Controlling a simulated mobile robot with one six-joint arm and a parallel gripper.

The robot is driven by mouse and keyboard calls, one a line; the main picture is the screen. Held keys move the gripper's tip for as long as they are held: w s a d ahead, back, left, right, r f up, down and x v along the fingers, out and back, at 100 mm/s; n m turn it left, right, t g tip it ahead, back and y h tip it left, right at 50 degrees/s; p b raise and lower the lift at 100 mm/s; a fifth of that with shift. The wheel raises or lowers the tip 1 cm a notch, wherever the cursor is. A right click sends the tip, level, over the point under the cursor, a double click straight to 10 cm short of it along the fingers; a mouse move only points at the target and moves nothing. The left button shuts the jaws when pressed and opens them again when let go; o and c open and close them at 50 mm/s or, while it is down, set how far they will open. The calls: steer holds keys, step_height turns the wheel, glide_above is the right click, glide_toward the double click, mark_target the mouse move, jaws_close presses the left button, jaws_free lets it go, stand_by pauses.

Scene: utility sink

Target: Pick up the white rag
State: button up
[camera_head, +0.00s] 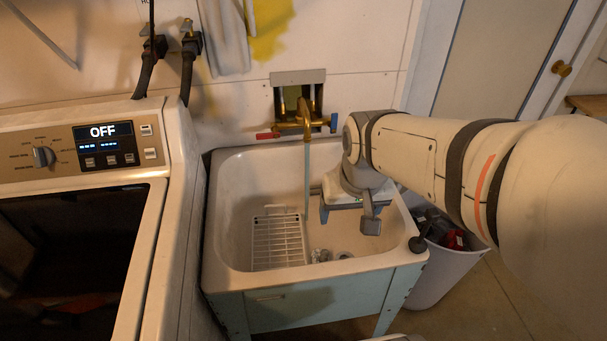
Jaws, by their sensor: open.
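I cannot clearly make out the white rag. A pale, draped-looking shape (224,38) hangs on the back wall at upper left, but I cannot tell whether it is cloth. My gripper (347,217) is over the right half of the white sink (233,183), pointing down with its two fingers apart. I see nothing held between them. My gripper and arm hide part of the sink's right side. Small shiny items (320,255) lie on the sink floor near the drain, too small to tell what they are.
A white wire rack (278,241) stands in the sink's left half. A brass faucet (306,122) with red and blue handles juts over the back, a pale strip below it. A washer (165,160) stands left; a bin (440,262) stands right.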

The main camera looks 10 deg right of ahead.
steer(key=w+f+b, duration=0.1)
steer(key=w+f, duration=0.2)
steer(key=f, duration=0.1)
steer(key=w+f+m+g+b, duration=0.1)
steer(key=w+f, duration=0.3)
steer(key=f, duration=0.1)
steer(key=w+f+m+b, duration=0.1)
steer(key=w+f, duration=0.3)
steer(key=f, duration=0.1)
steer(key=shift+w+a+f, duration=0.1)
steer(key=shift+w+f, duration=0.1)
steer(key=shift+c, duration=0.7)
steer(key=m+g+b, duration=0.1)
steer(key=m+b, duration=0.1)
steer(key=b, duration=0.2)
glide_toward(318, 255)
steer(key=shift+w+d+f, duration=0.15)
steer(key=shift+d+f, duration=0.15)
steer(key=shift+d, duration=0.05)
step_height(318, 255, down, 8)
steer(key=shift+w+d+f, duration=0.1)
steer(key=shift+c, duration=0.4)
